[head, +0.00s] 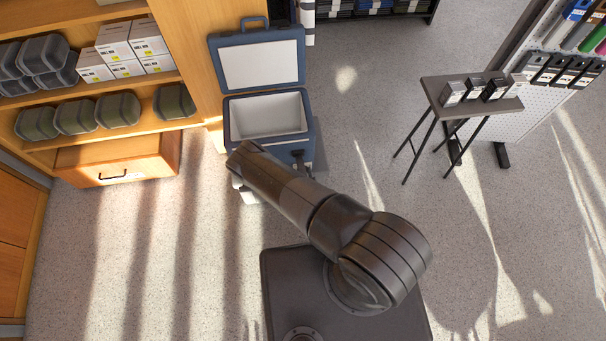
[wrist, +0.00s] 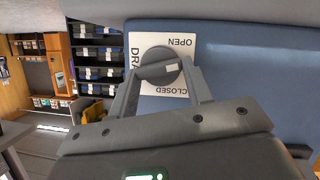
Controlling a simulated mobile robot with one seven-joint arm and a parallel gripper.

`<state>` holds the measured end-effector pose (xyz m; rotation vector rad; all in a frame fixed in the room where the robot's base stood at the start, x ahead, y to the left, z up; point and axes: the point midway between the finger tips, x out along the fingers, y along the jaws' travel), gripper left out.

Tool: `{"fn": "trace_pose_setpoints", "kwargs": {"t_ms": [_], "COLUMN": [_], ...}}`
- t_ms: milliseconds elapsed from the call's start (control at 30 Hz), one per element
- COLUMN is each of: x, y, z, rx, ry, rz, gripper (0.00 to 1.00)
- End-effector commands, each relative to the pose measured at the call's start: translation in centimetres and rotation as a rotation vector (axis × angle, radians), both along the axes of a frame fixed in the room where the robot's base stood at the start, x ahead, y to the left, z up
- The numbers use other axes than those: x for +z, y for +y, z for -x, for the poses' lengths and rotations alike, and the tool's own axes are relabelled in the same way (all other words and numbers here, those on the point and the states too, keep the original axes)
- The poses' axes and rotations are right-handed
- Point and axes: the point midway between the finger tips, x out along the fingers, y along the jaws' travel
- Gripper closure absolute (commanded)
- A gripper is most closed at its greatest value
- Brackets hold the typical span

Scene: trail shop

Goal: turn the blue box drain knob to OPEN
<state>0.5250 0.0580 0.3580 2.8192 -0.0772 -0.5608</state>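The blue box (head: 303,57) stands on the floor against the shelf end in the head view, its lid up and its white inside empty. In the wrist view, its blue wall (wrist: 265,70) carries a white label reading OPEN, CLOSED and partly hidden DRAIN. The round dark drain knob (wrist: 160,66) sits on this label. Its bar lies nearly level, with its pale mark toward the picture's right, between OPEN above and CLOSED below. My gripper (wrist: 161,70) has a finger on each side of the knob, with no clear gap.
A wooden shelf (head: 205,40) holding tubs and white cartons stands at the left, with a wooden drawer (head: 118,163) low down. A small folding table (head: 463,110) with dark boxes stands at the right, beside a pegboard (head: 535,95). The floor between is clear.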

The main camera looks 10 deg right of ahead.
Motion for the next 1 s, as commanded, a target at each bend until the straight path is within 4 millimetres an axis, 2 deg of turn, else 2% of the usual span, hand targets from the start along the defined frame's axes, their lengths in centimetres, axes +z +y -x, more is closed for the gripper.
{"fn": "trace_pose_setpoints", "kwargs": {"t_ms": [33,267,567,1000], "x": [0.0,0.0,-0.01,-0.2], "y": [0.02,0.04,0.14,0.49], "z": [0.0,0.01,-0.01,0.01], "rx": [0.0,0.001,0.001,0.001], "ry": [0.0,0.0,-0.001,-0.001], "rz": [0.0,0.0,0.051,0.337], "gripper": [0.6,0.77,0.77,0.77]}}
